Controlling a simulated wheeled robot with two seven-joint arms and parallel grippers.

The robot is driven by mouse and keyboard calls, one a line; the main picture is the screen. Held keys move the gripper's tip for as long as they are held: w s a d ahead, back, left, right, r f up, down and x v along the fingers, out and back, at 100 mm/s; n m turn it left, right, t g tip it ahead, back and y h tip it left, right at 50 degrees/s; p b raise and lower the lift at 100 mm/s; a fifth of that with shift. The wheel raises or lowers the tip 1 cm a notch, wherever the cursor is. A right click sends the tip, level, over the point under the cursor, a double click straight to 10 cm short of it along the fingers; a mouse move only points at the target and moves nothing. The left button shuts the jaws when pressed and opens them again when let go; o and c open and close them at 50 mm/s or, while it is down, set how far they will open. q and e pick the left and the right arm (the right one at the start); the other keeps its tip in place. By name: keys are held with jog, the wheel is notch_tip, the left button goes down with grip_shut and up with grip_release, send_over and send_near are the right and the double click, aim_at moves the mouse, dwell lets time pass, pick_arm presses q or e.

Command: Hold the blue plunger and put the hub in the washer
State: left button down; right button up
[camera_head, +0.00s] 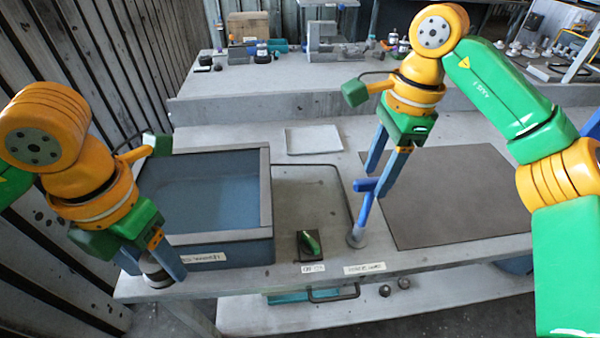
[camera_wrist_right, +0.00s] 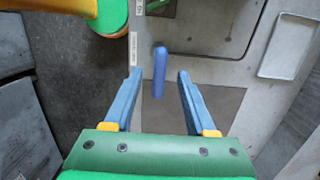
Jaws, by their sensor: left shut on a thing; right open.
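The blue plunger (camera_head: 364,212) stands on the bench, slightly tilted, with a grey round foot and a short crossbar at its top. My right gripper (camera_head: 378,182) is open above and beside its upper end. In the right wrist view the plunger (camera_wrist_right: 159,75) shows between the spread fingers, touching neither. My left gripper (camera_head: 155,268) is shut on a grey round part, seemingly the hub (camera_head: 157,279), at the bench's left front corner. The fingers partly hide it. The washer (camera_head: 264,195) is a grey-rimmed basin with a blue inside, to the right of my left gripper.
A dark mat (camera_head: 460,200) covers the right of the bench and is clear. A pale sheet or tray (camera_head: 314,140) lies behind. A wooden wall stands at left.

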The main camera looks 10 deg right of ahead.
aim_at(371, 189)
jog(key=f, duration=0.5)
jog(key=shift+a+f, duration=0.2)
jog(key=shift+a, duration=0.15)
grip_shut()
